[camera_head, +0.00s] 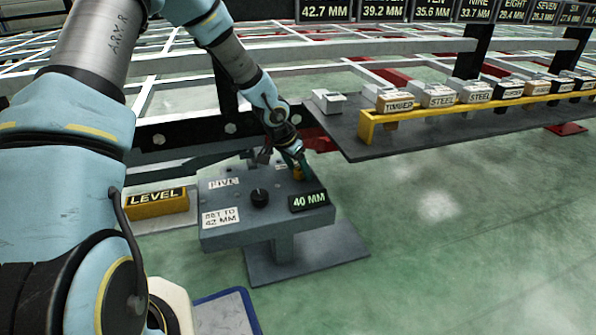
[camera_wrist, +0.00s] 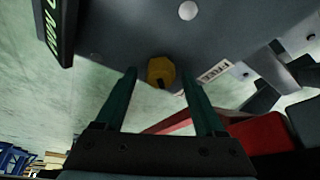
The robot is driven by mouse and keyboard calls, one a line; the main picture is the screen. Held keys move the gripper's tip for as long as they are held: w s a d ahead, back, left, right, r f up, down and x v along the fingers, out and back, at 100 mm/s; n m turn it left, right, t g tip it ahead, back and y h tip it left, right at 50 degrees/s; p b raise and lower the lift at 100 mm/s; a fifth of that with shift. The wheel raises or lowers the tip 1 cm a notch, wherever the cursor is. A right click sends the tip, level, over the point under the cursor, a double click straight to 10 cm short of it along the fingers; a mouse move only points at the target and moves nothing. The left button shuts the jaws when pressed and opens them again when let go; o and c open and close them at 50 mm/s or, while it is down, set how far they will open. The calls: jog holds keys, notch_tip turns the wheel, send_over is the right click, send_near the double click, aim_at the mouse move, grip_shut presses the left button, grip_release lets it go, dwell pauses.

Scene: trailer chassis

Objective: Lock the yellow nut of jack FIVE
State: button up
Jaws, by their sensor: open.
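The yellow nut (camera_wrist: 161,71) shows in the wrist view between and just beyond the tips of my open gripper (camera_wrist: 160,80). In the head view the nut (camera_head: 298,172) is small and partly hidden by my gripper (camera_head: 293,160), which reaches down over it. Whether the fingers touch the nut I cannot tell. The nut sits on a grey jack stand (camera_head: 275,229) labelled FIVE (camera_head: 224,183). The stand has a black knob (camera_head: 260,197), a display reading 40 MM (camera_head: 309,201) and a plate reading SET TO 42 MM (camera_head: 221,218).
A yellow LEVEL block (camera_head: 157,203) stands left of the jack. A dark shelf (camera_head: 400,141) at the right holds blocks labelled TIMBER and STEEL. The chassis frame (camera_head: 190,130) runs behind the jack. The green floor at the right is open.

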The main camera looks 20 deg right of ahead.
grip_shut()
dwell(0.5)
